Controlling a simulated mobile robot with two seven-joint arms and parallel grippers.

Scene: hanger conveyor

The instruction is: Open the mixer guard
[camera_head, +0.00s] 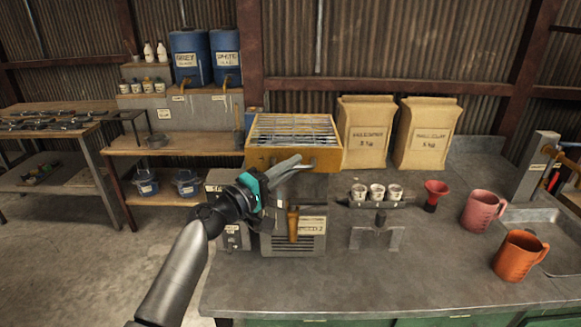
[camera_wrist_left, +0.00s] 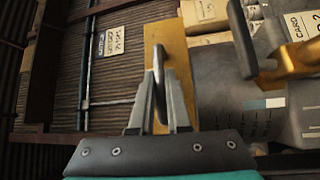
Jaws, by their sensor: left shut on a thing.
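The mixer guard is a yellow frame with pale bars across its top (camera_head: 262,157), above the grey mixer body (camera_head: 312,243) on the bench. My left gripper (camera_head: 296,164) reaches it from the front left, its fingers at the guard's front face. In the left wrist view, the guard's yellow face (camera_wrist_left: 177,45) stands behind my left gripper (camera_wrist_left: 160,100), whose fingers are shut on a thin grey handle (camera_wrist_left: 158,64). How far the guard is raised is hard to tell. My right gripper is not in view.
Two paper sacks (camera_head: 366,133) stand right of the guard. Several small cups (camera_head: 377,192), a red funnel (camera_head: 436,192), a pink jug (camera_head: 483,211) and an orange jug (camera_head: 519,256) stand to the right. The front of the bench (camera_head: 400,285) is clear.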

